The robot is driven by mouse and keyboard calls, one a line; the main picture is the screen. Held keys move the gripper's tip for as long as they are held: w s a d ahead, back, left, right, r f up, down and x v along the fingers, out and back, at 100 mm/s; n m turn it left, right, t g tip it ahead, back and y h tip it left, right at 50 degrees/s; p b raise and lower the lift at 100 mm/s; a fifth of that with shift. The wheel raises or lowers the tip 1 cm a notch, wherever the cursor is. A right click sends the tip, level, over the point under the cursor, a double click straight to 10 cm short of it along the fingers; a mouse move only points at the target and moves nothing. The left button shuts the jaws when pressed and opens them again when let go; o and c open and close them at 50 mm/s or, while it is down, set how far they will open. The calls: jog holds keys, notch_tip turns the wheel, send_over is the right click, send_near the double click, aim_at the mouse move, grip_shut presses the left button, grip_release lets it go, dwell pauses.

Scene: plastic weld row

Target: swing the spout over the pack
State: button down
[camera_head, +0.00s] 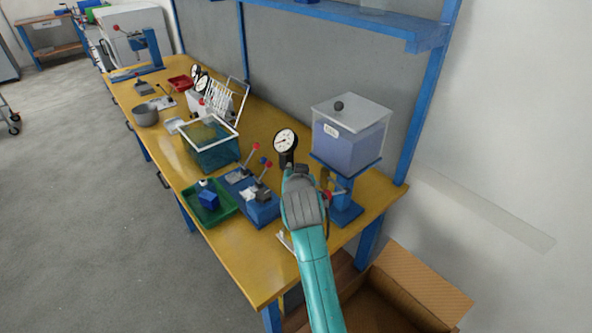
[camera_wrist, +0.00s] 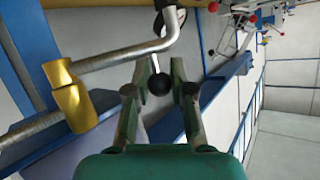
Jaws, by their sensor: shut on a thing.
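The spout is a bent grey metal tube (camera_wrist: 120,58) on a brass swivel (camera_wrist: 72,97) in the wrist view. A short rod with a black ball knob (camera_wrist: 158,84) hangs from its bend. My gripper (camera_wrist: 162,75) is shut on this knob, with a finger on either side. In the head view my gripper (camera_head: 293,172) is in front of the blue stand (camera_head: 344,200) under the clear hopper (camera_head: 349,138), and hides most of the spout there. I cannot pick out the pack with certainty.
Blue clamp fixtures (camera_head: 262,210) with red-knobbed levers stand just left of my gripper. A dial gauge (camera_head: 285,142) stands close behind it. A green tray (camera_head: 213,211) and a mesh-sided bin (camera_head: 211,154) are farther left. An open cardboard box (camera_head: 421,290) is beside the bench end.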

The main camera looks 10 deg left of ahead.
jog(key=c, duration=1)
grip_release()
jog(key=v, duration=1.2)
